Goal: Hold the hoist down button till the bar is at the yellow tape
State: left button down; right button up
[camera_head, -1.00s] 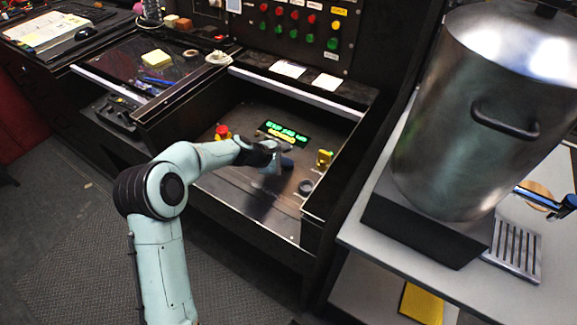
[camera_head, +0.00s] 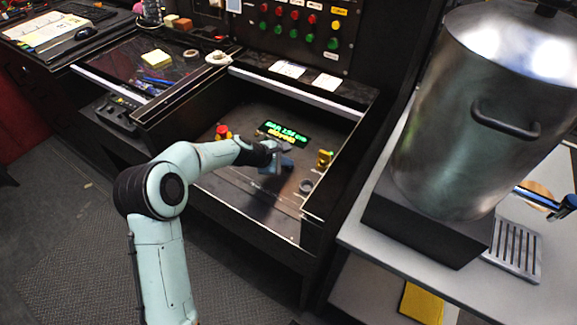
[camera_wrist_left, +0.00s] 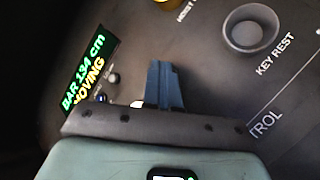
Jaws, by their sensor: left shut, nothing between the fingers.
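My left gripper (camera_head: 280,168) is shut and empty, reaching down to the control panel (camera_head: 240,184) in the open console bay. In the left wrist view its blue fingers (camera_wrist_left: 163,85) are together, pointing at the panel. The lit display (camera_head: 284,133) shows beside it; in the left wrist view the display (camera_wrist_left: 86,72) reads "BAR 134 cm" and "MOVING". The hoist down button cannot be made out; whether the fingertips press on something is hidden. The bar and the yellow tape cannot be identified in view. My right gripper is not in view.
A red knob (camera_head: 222,131) stands left of the display. The key rest ring (camera_wrist_left: 250,25) is near the fingers. The bay's walls enclose the panel. A large steel urn (camera_head: 470,120) stands right.

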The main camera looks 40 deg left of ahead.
aim_at(286, 169)
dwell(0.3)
pick_arm(q)
jog(key=shift+r+p, duration=0.8)
jog(key=shift+r+p, duration=2.2)
jog(key=shift+r, duration=0.3)
